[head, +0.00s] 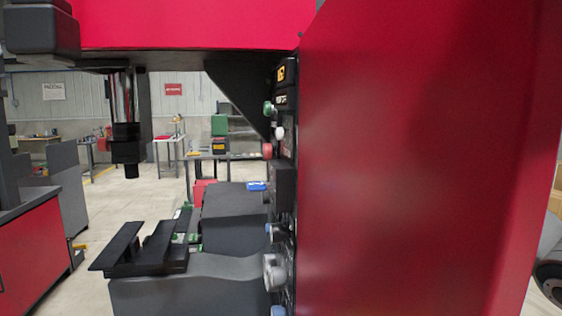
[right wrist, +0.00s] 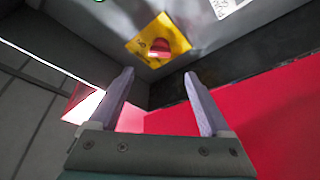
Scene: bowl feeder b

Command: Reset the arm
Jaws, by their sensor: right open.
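My right gripper (right wrist: 158,103) shows in the right wrist view with its two pale fingers apart and nothing between them. Beyond the fingertips is a grey panel with a red button on a yellow plate (right wrist: 135,45). The button stands apart from the fingers in the picture, and I cannot tell the distance. Neither gripper shows in the head view. The left gripper is in no view.
A large red machine panel (head: 415,160) fills the right of the head view, with knobs and a lever (head: 274,270) along its edge. A grey machine bed (head: 190,285) stands at lower middle. Open floor (head: 125,200) lies behind, with work tables (head: 207,160) further back.

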